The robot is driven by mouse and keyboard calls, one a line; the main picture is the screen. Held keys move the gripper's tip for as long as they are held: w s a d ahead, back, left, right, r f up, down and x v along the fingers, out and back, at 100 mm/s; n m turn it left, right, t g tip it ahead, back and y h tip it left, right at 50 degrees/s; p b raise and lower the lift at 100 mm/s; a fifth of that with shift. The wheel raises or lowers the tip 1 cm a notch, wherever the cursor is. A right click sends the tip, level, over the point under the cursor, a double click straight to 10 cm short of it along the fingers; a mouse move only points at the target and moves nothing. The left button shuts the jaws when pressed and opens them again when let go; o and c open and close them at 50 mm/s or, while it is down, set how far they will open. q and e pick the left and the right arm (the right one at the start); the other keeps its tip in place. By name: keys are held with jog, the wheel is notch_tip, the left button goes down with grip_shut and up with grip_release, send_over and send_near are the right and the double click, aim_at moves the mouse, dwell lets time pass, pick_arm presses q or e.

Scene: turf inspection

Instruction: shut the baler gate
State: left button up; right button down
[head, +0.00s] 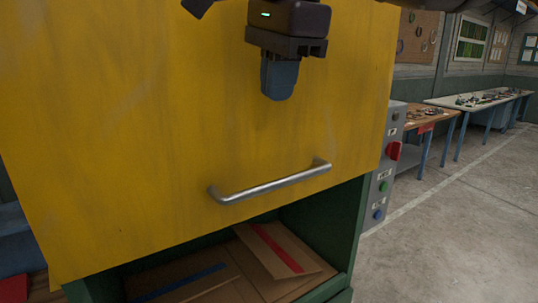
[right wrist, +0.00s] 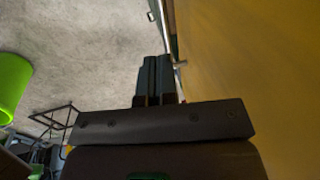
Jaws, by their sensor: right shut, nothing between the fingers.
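The yellow baler gate (head: 130,110) fills the left and middle of the head view. A silver bar handle (head: 270,185) runs across its lower part. Below the gate's bottom edge, a gap shows the green baler body (head: 340,225) with cardboard (head: 215,280) inside. My right gripper (head: 279,92) is in front of the gate, above the handle and apart from it. Its fingers are together and empty. In the right wrist view the shut fingers (right wrist: 157,65) point along the yellow gate (right wrist: 250,60), which is on the right. My left gripper is not in view.
A grey control panel (head: 393,150) with a red switch and buttons is on the baler's right side. Workbenches (head: 435,115) stand along the wall further right. The concrete floor (head: 460,230) there is clear. A bright green bin-like object (right wrist: 12,82) shows in the wrist view.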

send_near(267, 185)
jog(key=f+b, duration=0.1)
jog(key=f, duration=0.1)
jog(key=w+f+b, duration=0.1)
jog(key=f+b, duration=0.1)
jog(key=a+f+b, duration=0.1)
jog(key=f, duration=0.2)
jog(key=shift+w, duration=0.2)
pick_arm(q)
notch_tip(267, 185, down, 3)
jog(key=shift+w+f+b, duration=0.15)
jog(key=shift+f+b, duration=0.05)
jog(key=shift+b, duration=0.1)
pick_arm(e)
jog(key=shift+a+f, duration=0.1)
jog(key=shift+f, duration=0.05)
